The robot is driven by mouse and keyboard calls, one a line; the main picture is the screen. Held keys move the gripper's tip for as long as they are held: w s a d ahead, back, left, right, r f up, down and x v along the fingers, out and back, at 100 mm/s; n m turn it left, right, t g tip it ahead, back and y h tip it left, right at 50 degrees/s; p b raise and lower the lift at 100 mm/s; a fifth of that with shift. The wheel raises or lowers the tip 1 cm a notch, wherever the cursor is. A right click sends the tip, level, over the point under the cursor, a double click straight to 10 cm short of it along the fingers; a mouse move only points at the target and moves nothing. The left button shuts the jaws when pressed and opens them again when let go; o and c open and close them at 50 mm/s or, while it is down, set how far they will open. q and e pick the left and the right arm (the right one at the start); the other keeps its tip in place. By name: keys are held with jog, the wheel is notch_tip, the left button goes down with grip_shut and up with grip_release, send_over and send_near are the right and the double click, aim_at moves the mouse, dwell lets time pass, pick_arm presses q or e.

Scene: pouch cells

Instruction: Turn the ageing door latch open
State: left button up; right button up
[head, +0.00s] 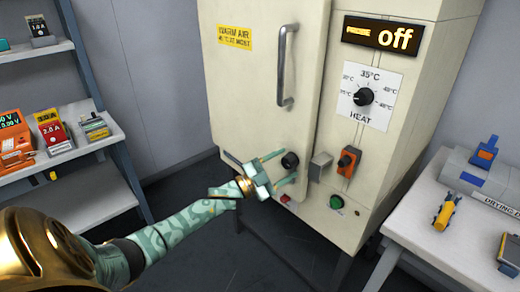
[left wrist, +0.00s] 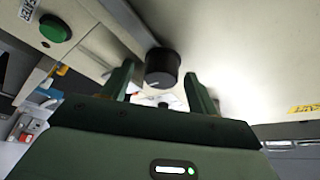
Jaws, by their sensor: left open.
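The ageing cabinet's cream door (head: 250,90) is shut and has a black round latch knob (head: 290,161) low near its right edge. The knob also shows in the left wrist view (left wrist: 163,68), just beyond and between the fingertips. My left gripper (head: 287,167) is open in front of the knob, its fingers pointing at it. In the left wrist view the two green fingers (left wrist: 161,84) stand apart with nothing held. I cannot tell whether a finger touches the knob. My right gripper is not in view.
A metal block (head: 320,165) and an orange switch (head: 348,161) sit right of the knob. A green button (head: 336,202) is below. The display (head: 384,36) reads "off", above the heat dial (head: 363,97). A vertical handle (head: 286,65) stands out from the door. Shelves (head: 85,145) are left, a table (head: 405,215) right.

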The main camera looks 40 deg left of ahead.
pick_arm(q)
jog(key=p+v, duration=0.2)
jog(key=v, duration=1.3)
